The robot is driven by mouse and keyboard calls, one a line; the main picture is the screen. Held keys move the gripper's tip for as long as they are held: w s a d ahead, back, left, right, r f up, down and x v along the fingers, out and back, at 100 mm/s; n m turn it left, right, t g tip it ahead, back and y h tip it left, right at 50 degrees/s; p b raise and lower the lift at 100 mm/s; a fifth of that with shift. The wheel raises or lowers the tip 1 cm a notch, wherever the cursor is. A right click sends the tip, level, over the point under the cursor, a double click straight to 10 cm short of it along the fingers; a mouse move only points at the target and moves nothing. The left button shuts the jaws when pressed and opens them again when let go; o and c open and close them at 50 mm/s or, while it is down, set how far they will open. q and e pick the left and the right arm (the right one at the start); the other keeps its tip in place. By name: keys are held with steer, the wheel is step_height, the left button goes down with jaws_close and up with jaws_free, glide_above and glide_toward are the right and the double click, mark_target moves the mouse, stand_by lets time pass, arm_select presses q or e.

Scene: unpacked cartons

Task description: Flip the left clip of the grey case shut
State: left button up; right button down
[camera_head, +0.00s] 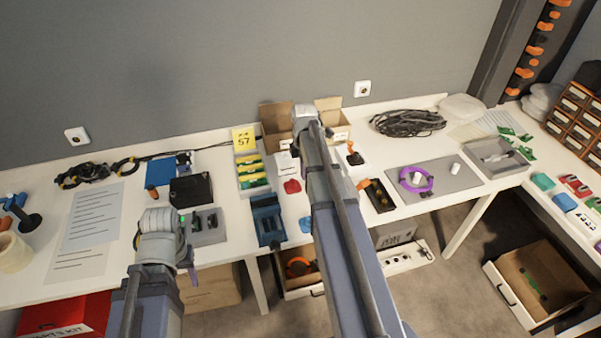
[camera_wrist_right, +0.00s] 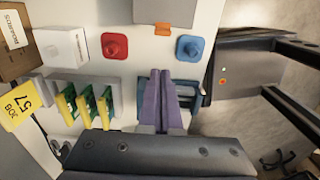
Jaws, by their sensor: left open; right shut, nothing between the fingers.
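No clip can be made out, and I cannot tell for certain which thing is the grey case. A grey block with dark slots (camera_head: 208,229) lies near the table's front edge, just right of my left gripper. A shallow grey open box (camera_head: 490,147) with pale pieces in it stands far right. My left gripper (camera_head: 190,264) is open, low at the front left; its fingers are partly hidden by its wrist. My right gripper (camera_wrist_right: 160,73) is shut and empty in the right wrist view, overlapping a blue fixture (camera_wrist_right: 184,88); my arm hides its fingers in the head view.
A black box (camera_head: 191,190) stands behind the grey block. The blue fixture (camera_head: 267,222), green-and-yellow cards (camera_head: 253,172) and a red pad (camera_head: 292,187) crowd the middle. A cardboard box (camera_head: 277,118) stands at the wall. Paper sheets (camera_head: 90,225) lie at left.

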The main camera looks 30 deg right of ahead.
arm_select(q)
step_height(320, 180, up, 3)
steer(key=shift+f+p, duration=0.1)
steer(key=shift+p, duration=0.75)
arm_select(e)
steer(key=r, duration=0.1)
steer(key=d+r, duration=0.1)
steer(key=shift+s+r, duration=0.1)
steer(key=shift+r, duration=0.3)
steer(key=shift+a, duration=0.15)
steer(key=s+a+m, duration=0.3)
steer(key=s+a, duration=0.2)
steer(key=a, duration=0.6)
steer(key=s+a+m, duration=0.4)
steer(key=s+a, duration=0.2)
steer(key=a, duration=0.4)
steer(key=s+a+m+h, duration=0.1)
steer(key=s+a+m, duration=0.3)
steer(key=a, duration=0.7)
steer(key=shift+s+a, duration=0.35)
steer(key=shift+s, duration=0.8)
arm_select(q)
steer(key=shift+d, duration=0.1)
arm_select(e)
steer(key=shift+d, duration=0.15)
